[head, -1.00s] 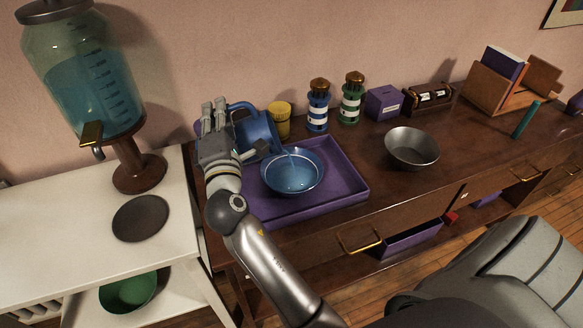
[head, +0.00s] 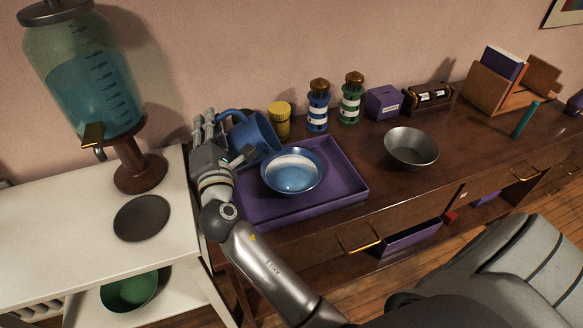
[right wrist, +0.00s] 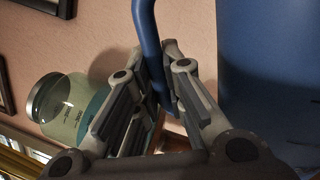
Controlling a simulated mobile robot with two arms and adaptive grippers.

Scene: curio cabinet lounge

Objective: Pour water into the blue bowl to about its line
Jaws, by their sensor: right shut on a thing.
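The blue bowl (head: 293,187) stands upright on the purple tray (head: 345,178). Its inside shows a pale band above a blue area; I cannot make out a fill line or the exact water level. My right gripper (head: 222,150) is shut on the handle of a blue jug (head: 258,136), which is tilted just behind and left of the bowl. No stream shows between jug and bowl. In the right wrist view the fingers (right wrist: 162,88) close around the blue handle (right wrist: 147,40), with the jug body (right wrist: 268,75) at the right. My left gripper is out of view.
A glass dispenser (head: 85,95) of blue water stands on the white table at left, near a dark round disc (head: 141,217). A yellow container (head: 279,120) and two lighthouse figures (head: 317,108) stand behind the tray. A metal bowl (head: 411,148) sits to the right.

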